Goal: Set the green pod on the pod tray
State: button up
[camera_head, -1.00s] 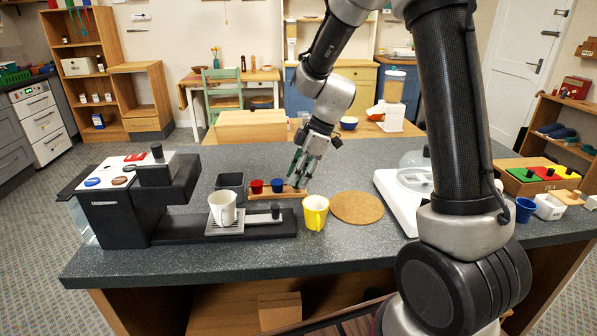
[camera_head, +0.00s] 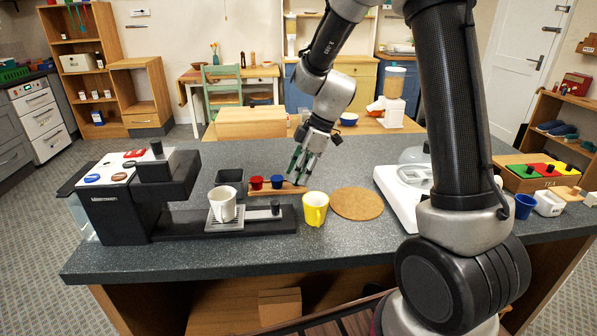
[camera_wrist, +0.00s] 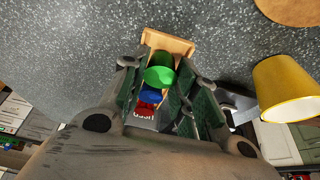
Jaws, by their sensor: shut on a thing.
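My gripper (camera_head: 297,176) is at the right end of the wooden pod tray (camera_head: 292,189), pointing down. In the wrist view the gripper (camera_wrist: 158,82) is shut on the green pod (camera_wrist: 160,74), which sits between its fingers over the free end of the tray (camera_wrist: 168,42). I cannot tell whether the pod touches the tray. A blue pod (camera_head: 277,182) and a red pod (camera_head: 256,183) stand in the tray to the left; the blue one (camera_wrist: 151,96) and red one (camera_wrist: 145,108) also show beyond the green pod in the wrist view. The green pod is hidden in the head view.
A yellow mug (camera_head: 315,210) stands just in front of the tray's right end. A round cork mat (camera_head: 356,204) lies to the right. The coffee machine (camera_head: 125,205) with a white mug (camera_head: 222,205) is on the left; a dark square container (camera_head: 231,180) stands left of the pods.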

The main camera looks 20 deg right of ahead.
jog(key=shift+f, duration=0.3)
dwell(0.6)
jog(key=o, duration=0.7)
jog(key=shift+o, duration=0.5)
jog(key=o, duration=0.4)
jog(key=shift+r, duration=4)
